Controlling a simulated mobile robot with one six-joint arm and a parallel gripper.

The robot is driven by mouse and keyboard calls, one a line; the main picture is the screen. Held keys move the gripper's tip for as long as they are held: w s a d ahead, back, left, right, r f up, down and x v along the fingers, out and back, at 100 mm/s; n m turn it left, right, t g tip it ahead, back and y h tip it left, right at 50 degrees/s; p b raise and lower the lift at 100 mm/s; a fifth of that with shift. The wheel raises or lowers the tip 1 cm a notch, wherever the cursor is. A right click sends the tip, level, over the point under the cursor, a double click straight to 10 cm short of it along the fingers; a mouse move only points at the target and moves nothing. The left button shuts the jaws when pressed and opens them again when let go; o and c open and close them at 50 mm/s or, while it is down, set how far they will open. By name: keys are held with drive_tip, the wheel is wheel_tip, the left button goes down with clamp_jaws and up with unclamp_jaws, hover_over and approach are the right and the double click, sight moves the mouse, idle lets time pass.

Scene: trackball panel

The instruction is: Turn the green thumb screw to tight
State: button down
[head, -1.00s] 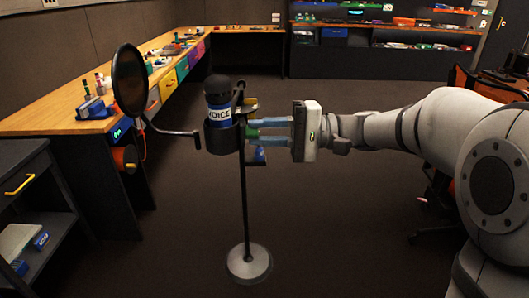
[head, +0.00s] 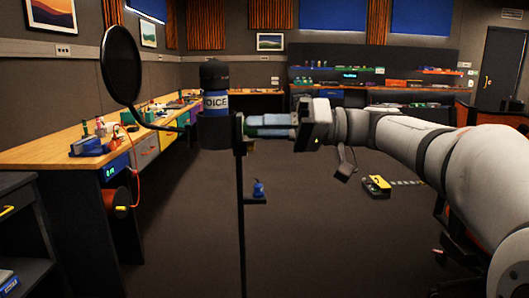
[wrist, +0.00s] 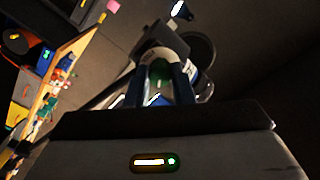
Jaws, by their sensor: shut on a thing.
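The microphone (head: 216,108) with a blue-and-white label stands upright in its dark holder on a thin stand (head: 241,210). My gripper (head: 250,126) reaches in from the right, with its pale blue fingers level at the stand's top. In the wrist view, my gripper (wrist: 161,72) is shut on the green thumb screw (wrist: 160,68), which shows between the two fingers. In the head view, the fingers mostly hide the screw. I cannot tell how tight it is.
A round black pop filter (head: 121,67) hangs on an arm left of the microphone. A wooden workbench (head: 60,155) with small items runs along the left wall. A yellow-and-black object (head: 377,184) lies on the floor behind my arm.

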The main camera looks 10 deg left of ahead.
drive_tip(key=shift+f+n+b, duration=0.15)
drive_tip(key=shift+n+b, duration=2.25)
drive_tip(key=shift+b, duration=0.25)
drive_tip(key=c, duration=1.3)
unclamp_jaws()
drive_tip(key=shift+o, duration=0.2)
drive_tip(key=p+v, duration=0.2)
drive_tip(key=v, duration=0.5)
drive_tip(key=shift+w+d, duration=0.15)
drive_tip(key=shift+d, duration=0.25)
